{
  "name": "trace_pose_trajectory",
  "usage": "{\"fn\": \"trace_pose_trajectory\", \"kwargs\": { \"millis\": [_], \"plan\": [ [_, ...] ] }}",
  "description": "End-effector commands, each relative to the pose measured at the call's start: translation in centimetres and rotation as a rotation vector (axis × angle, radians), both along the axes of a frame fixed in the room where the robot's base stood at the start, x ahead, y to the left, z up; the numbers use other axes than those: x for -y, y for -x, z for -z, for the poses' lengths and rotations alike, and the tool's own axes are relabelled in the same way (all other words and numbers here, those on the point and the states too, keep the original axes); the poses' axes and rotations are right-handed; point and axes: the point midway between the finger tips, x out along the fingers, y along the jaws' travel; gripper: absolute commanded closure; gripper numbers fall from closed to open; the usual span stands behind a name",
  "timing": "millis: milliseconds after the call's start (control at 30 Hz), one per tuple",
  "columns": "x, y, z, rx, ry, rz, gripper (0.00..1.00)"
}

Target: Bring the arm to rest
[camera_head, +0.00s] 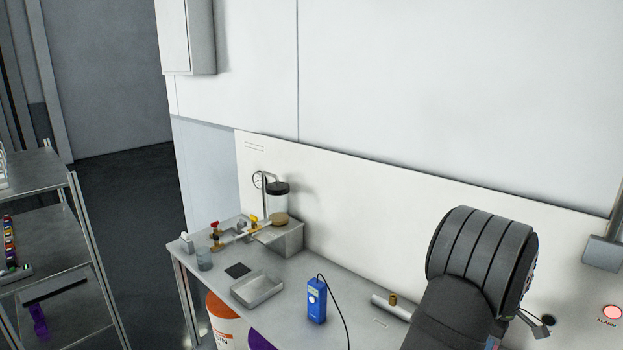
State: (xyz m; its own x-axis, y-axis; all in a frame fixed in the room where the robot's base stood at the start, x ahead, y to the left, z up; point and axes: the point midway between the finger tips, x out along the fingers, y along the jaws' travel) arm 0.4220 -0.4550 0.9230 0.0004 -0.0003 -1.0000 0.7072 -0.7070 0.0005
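My arm (480,262) shows at the lower right as a dark grey, ribbed, rounded link in front of the bench and the white back panel. It hides part of the bench's right side. My gripper is out of the picture, so its fingers and anything in them cannot be seen.
A grey bench (285,277) runs along the wall, holding a shallow metal tray (257,289), a blue meter (317,300) with a black cable and a clear vessel (279,204). Orange (226,325) and purple containers stand underneath. A shelf rack (85,235) is at left; the floor between is clear.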

Motion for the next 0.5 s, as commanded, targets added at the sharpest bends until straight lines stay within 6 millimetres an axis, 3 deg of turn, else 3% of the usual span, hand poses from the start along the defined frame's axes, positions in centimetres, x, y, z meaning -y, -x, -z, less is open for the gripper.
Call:
{"fn": "trace_pose_trajectory", "kwargs": {
  "millis": [167,500],
  "plan": [
    [-0.1,0.1,3.8,-0.004,-0.004,0.000,0.68],
    [-0.1,0.1,3.7,0.000,0.000,0.262,0.68]
  ]
}}
